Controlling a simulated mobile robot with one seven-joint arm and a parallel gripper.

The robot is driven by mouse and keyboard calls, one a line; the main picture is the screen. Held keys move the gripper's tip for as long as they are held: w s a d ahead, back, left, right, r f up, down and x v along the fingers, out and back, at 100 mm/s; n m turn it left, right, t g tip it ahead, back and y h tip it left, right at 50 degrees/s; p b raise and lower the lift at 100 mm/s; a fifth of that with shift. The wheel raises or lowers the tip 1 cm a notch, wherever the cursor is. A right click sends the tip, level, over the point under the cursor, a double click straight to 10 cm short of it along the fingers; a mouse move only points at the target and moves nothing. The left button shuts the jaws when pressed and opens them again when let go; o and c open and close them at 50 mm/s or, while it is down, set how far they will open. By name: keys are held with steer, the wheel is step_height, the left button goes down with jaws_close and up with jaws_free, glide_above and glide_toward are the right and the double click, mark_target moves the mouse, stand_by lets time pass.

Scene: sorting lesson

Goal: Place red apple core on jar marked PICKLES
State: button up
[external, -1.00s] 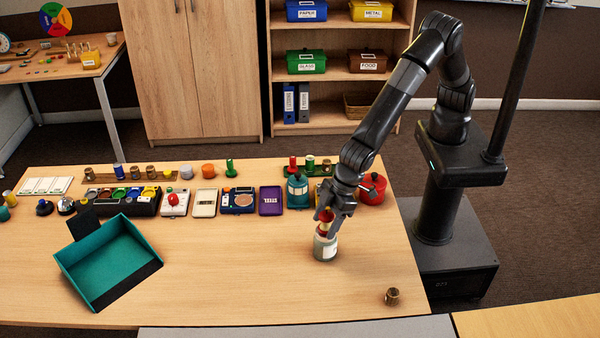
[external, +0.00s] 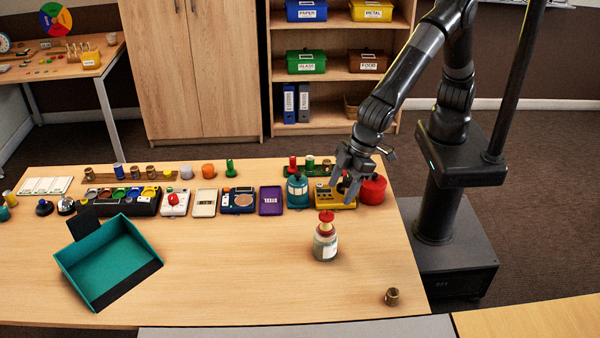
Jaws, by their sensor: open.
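The red apple core (external: 326,217), with red ends and a pale middle, stands upright on top of the jar (external: 325,246). The jar is glass with a pale label that is too small to read here. It stands on the right part of the table. My gripper (external: 347,193) is open and empty, above and behind the apple core, clear of it. It hangs in front of a yellow device near the red pot.
A teal dustpan-like tray (external: 108,262) lies at the left of the table (external: 230,285). A small brown cylinder (external: 392,296) stands near the front right corner. A row of devices, including a teal lantern (external: 297,190) and a red pot (external: 372,189), lines the back. The table's front middle is clear.

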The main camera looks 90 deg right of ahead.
steer(key=shift+s+r, duration=0.15)
steer(key=shift+r, duration=0.2)
steer(key=s+d+r+m, duration=0.1)
steer(key=s+d+r, duration=0.1)
steer(key=d+r, duration=0.8)
steer(key=s+d+r+m, duration=0.1)
steer(key=d+r, duration=0.2)
steer(key=d, duration=1.3)
steer(key=s+d+r+m+t+h, duration=0.1)
steer(key=s+d+m, duration=0.1)
steer(key=s+d, duration=1.6)
steer(key=shift+s+d+r+t+h, duration=0.2)
steer(key=shift+s+d+t+h, duration=0.15)
steer(key=shift+s, duration=0.6)
